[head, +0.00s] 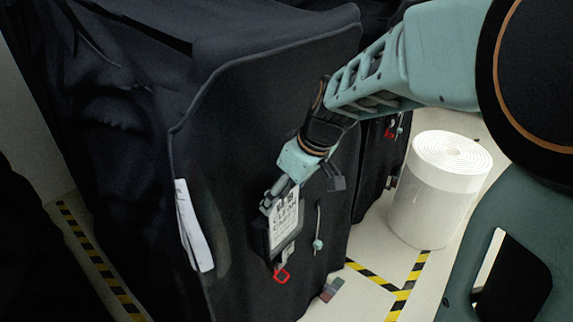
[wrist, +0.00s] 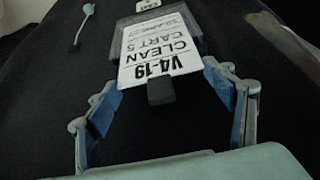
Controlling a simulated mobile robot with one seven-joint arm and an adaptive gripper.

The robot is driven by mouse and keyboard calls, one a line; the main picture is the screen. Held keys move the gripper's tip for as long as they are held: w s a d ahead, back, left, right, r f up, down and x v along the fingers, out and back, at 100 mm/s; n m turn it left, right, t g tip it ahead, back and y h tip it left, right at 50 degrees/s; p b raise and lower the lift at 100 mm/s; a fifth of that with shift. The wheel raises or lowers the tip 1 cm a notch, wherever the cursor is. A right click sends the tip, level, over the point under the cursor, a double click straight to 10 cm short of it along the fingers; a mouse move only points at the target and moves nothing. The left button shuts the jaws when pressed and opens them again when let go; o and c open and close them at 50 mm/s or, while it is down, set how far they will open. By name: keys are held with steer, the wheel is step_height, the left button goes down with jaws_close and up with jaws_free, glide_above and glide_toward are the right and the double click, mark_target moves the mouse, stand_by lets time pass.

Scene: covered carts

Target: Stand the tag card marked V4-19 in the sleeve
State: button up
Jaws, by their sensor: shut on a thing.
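The white tag card (head: 284,222) carries printed text; in the wrist view the card (wrist: 158,48) reads V4-19, CLEAN, CART 5, upside down, with a black tab (wrist: 160,91) at its near edge. My gripper (head: 281,190) is shut on the card; in the wrist view my gripper's (wrist: 161,82) fingertips meet its two side edges. The dark sleeve (head: 290,252) is on the black cover's front. The card's far end lies at the sleeve, whose grey side edge shows in the wrist view (wrist: 232,50). I cannot tell how deep it sits.
The black covered cart (head: 250,110) fills the middle. A red clip (head: 282,276) hangs below the sleeve, and a cord with a teal bead (head: 318,244) hangs beside it. White sheets (head: 193,228) stick out at left. A white roll (head: 438,190) stands on the floor at right.

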steer(key=o, duration=1.1)
steer(key=shift+c, duration=0.2)
steer(key=shift+r, duration=0.15)
steer(key=v, duration=0.7)
steer(key=shift+d+r, duration=0.1)
steer(key=shift+r, duration=0.05)
